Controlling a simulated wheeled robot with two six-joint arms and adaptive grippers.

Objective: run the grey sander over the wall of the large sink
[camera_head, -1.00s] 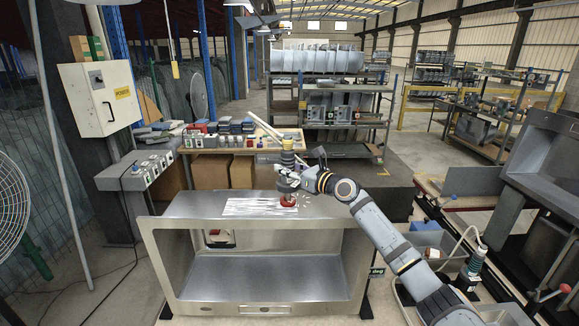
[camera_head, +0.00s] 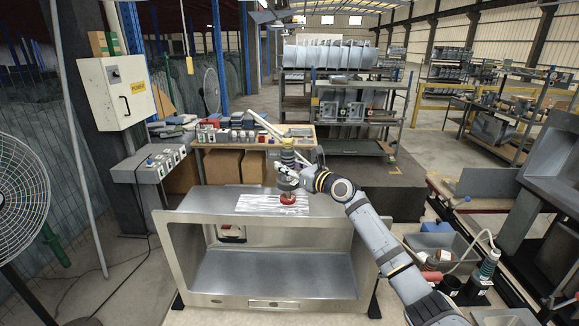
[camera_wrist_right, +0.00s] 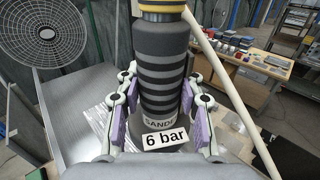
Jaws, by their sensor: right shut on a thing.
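The large steel sink (camera_head: 205,214) lies with its open side toward me and one wall on top. A patch of white streaks (camera_head: 258,204) marks that top wall. My right gripper (camera_head: 290,180) is over the patch's right part. It is shut on the grey sander (camera_head: 287,158), which stands upright with its red pad (camera_head: 288,198) low at the wall; exact contact is hard to tell. In the right wrist view the ribbed sander body (camera_wrist_right: 161,75), labelled "6 bar", sits between the purple-padded fingers. My left gripper is out of view.
A bench with small boxes (camera_head: 240,136) stands behind the sink. A fan (camera_head: 22,192) and a control box (camera_head: 160,165) are at the left. A grey bin (camera_head: 432,242) and a hose-fitted bottle (camera_head: 488,265) are at the right, beside my right arm.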

